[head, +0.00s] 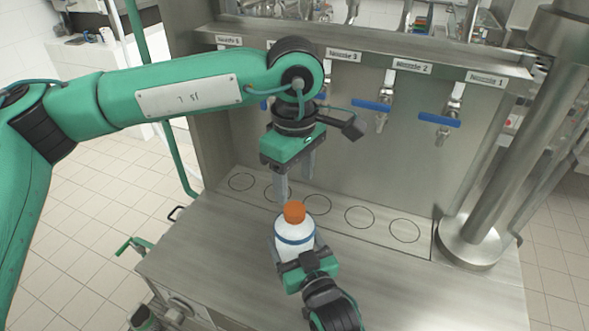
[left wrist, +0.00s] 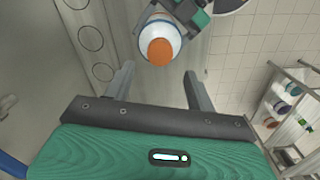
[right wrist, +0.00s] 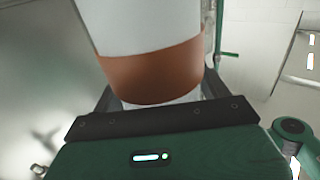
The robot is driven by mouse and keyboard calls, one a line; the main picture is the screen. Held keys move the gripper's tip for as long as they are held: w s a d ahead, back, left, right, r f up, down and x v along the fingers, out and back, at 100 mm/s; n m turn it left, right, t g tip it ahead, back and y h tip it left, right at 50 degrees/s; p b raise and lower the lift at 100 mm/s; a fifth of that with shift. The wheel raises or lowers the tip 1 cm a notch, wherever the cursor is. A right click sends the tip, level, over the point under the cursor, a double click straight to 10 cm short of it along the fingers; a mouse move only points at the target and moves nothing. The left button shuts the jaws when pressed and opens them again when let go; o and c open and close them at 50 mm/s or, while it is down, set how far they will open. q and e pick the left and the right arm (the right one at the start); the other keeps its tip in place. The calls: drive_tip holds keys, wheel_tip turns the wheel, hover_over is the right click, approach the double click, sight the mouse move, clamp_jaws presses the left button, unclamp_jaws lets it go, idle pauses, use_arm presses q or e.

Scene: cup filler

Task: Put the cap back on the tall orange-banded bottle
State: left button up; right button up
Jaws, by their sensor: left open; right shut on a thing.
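The white bottle (head: 292,248) stands upright in the head view, with a blue band near its shoulder and an orange cap (head: 294,212) on top. In the right wrist view the bottle (right wrist: 150,35) fills the middle and shows a broad orange-brown band. My right gripper (head: 303,264) is shut around the bottle's body. My left gripper (head: 296,184) is open and empty, pointing down just above and behind the cap. In the left wrist view the orange cap (left wrist: 160,51) lies just beyond the two spread fingertips. Whether the cap is fully seated is not clear.
A steel counter (head: 210,235) extends left of the bottle, mostly bare. Behind it a row of marked circles (head: 360,217) lies under blue-handled taps (head: 440,119). A thick steel column (head: 490,190) stands at the right. A shelf (left wrist: 290,100) with several items shows in the left wrist view.

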sight(295, 209)
use_arm(q)
drive_tip(key=n, duration=0.4)
drive_tip(key=shift+r+n, duration=0.2)
drive_tip(key=shift+n, duration=0.2)
drive_tip(key=n, duration=0.3)
drive_tip(key=shift+r, duration=0.1)
drive_tip(key=n, duration=0.4)
drive_tip(key=shift+r, duration=0.2)
drive_tip(key=n, duration=0.4)
drive_tip(key=shift+r+n, duration=0.15)
drive_tip(key=shift+n, duration=0.15)
drive_tip(key=shift+f, duration=4.05)
